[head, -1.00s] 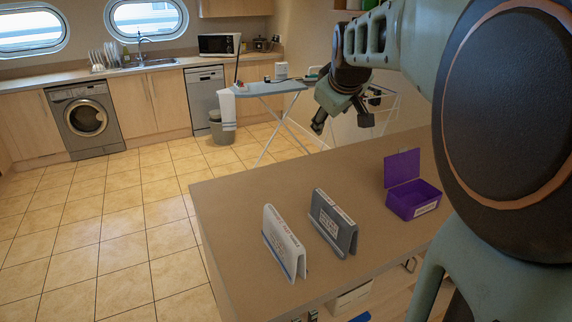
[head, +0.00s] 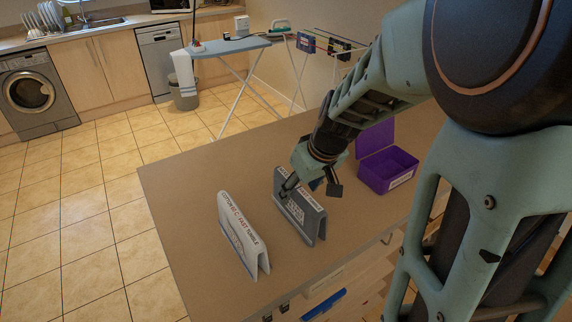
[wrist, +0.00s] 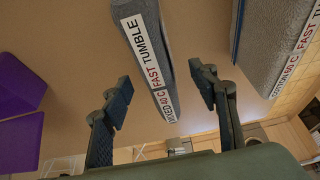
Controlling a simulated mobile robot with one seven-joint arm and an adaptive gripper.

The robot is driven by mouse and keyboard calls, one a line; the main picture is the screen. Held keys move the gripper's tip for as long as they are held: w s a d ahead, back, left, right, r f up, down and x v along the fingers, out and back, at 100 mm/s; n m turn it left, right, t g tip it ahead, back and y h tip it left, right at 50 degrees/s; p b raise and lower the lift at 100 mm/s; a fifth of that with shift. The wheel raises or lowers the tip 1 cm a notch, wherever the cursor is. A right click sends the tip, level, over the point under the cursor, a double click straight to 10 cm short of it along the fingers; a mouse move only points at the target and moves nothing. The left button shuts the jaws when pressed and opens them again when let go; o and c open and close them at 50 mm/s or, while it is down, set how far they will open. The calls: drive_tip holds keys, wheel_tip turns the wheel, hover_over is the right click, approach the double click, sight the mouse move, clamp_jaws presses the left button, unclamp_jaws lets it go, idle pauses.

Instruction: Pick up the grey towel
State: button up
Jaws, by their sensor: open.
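The grey towel (head: 307,222) stands folded like a tent on the brown counter, with a white label reading mixed, 40 C, fast tumble. My gripper (head: 311,188) is open and empty at its top in the head view, with one finger over the near face and partly hiding it. In the wrist view the grey towel (wrist: 148,45) runs between the two open fingers of my gripper (wrist: 163,84), one on each side. No contact with it can be made out. A white towel (head: 236,238), labelled cotton, 60 C, stands left of it, apart.
The counter (head: 185,185) is clear at its far left. An open purple box (head: 388,180) sits to the right of the grey towel. The white towel also shows close by in the wrist view (wrist: 275,40). An ironing board (head: 235,46) stands beyond the counter.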

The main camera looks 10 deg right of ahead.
sight(293, 205)
drive_tip(key=shift+d+x, duration=0.2)
drive_tip(key=shift+x, duration=4.5)
drive_tip(key=shift+s, duration=0.15)
clamp_jaws()
